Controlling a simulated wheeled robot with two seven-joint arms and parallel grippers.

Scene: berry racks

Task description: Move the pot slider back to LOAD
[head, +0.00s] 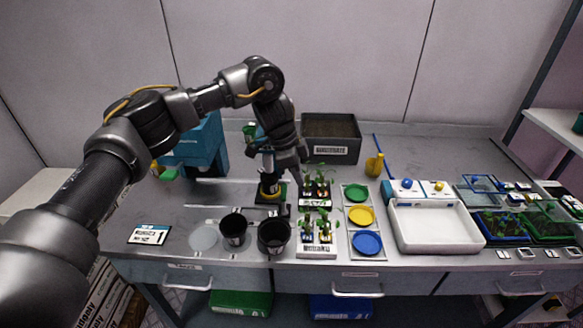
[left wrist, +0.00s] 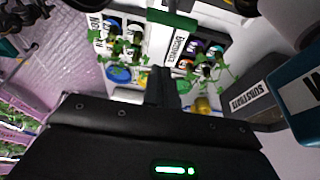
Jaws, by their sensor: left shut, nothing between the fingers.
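The pot slider appears to be the dark green-edged carriage (head: 271,196) with a yellow ring, in the middle of the table at the end of pale rails. A green edge (left wrist: 172,19), perhaps the same carriage, shows in the left wrist view just beyond my fingers. My left gripper (head: 269,174) points down over the ringed carriage, shut and empty. Its dark fingers also show in the left wrist view (left wrist: 162,88). I cannot tell whether they touch the slider. The arm hides part of the carriage. The LOAD marking is not readable. My right gripper is not in view.
Two black pots (head: 233,228) (head: 274,236) stand at the front edge. Seedling trays (head: 317,251) and a tray of coloured discs (head: 347,228) lie to the right. A blue machine (head: 200,145) stands behind left; a dark substrate bin (head: 331,149) is at the back.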

